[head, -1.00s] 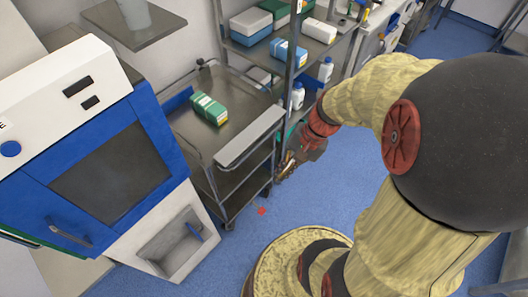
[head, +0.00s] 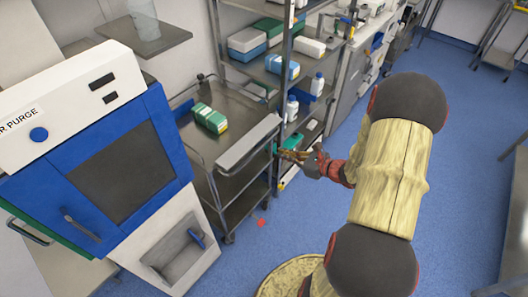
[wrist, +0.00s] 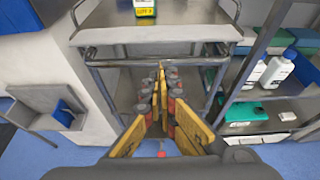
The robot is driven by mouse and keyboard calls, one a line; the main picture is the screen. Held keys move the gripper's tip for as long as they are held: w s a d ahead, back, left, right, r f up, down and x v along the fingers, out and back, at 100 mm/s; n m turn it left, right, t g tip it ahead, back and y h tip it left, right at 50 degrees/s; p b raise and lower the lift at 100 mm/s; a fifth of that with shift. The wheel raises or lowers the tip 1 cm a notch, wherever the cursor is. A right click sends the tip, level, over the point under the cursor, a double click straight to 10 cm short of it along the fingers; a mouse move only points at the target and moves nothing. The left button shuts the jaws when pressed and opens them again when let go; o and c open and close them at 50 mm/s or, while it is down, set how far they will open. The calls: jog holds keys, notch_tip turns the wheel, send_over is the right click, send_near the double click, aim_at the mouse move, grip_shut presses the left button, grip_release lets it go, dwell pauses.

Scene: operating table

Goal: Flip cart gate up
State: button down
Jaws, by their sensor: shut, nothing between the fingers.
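The metal cart (head: 232,107) stands beside the blue and white machine. Its gate, a light grey panel (head: 248,143), runs along the cart's front top edge; its exact angle is hard to tell. In the wrist view the gate (wrist: 160,34) crosses the upper part of the picture. My gripper (head: 281,153) is shut and empty, in front of the cart near the gate's right end. In the wrist view my gripper's fingertips (wrist: 161,72) point at the cart's front, below the gate, with no clear contact. A green and white box (head: 210,118) lies on the cart top.
The blue and white machine (head: 115,165) stands left of the cart. A shelf rack (head: 300,105) with boxes and white bottles (wrist: 276,69) stands close on the right. Blue floor (head: 455,125) is open to the right. A small red mark (head: 261,222) is on the floor.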

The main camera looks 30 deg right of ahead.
aim_at(251, 139)
jog(key=shift+w, duration=0.1)
dwell(0.3)
jog(key=b+x, duration=0.3)
jog(key=x, duration=0.7)
jog(key=shift+r+g+p, duration=0.3)
jog(key=shift+g+p, duration=0.1)
jog(key=shift+p, duration=0.45)
jog(key=shift+r+g+h+p, duration=0.3)
jog(key=shift+p, duration=0.5)
